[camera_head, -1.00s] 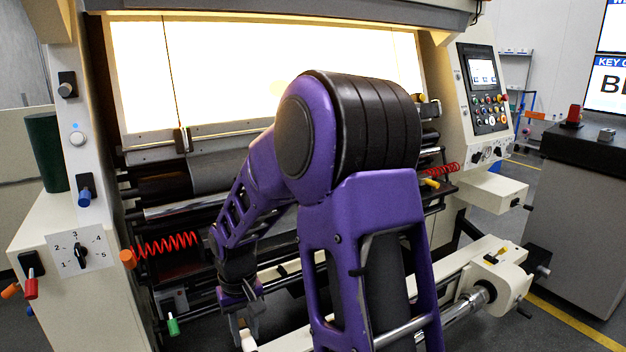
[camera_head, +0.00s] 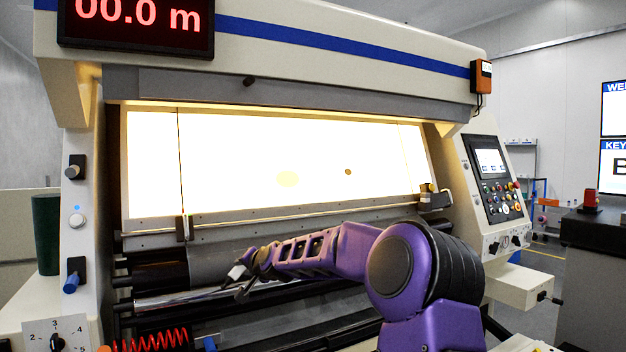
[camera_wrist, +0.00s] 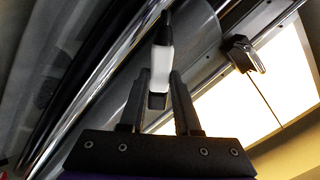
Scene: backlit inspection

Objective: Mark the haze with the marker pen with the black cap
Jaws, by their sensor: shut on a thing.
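The backlit panel (camera_head: 230,150) glows white on the inspection machine. A pale yellowish patch (camera_head: 288,179), which looks like the haze, shows low on the panel, right of its middle. My gripper (camera_wrist: 160,88) is shut on a white marker pen (camera_wrist: 160,62) with a black end (camera_wrist: 163,30) pointing away from the fingers. In the head view my gripper (camera_head: 243,278) is small, in front of the rollers, below and left of the patch and apart from the panel. The pen is hard to make out there. The patch is not discernible in the wrist view.
A small brown spot (camera_head: 348,171) lies right of the pale patch. A dark line with a clamp (camera_head: 182,228) runs down the panel's left side. A grey ledge (camera_head: 260,221) borders the panel below. A control console (camera_head: 492,180) stands at right.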

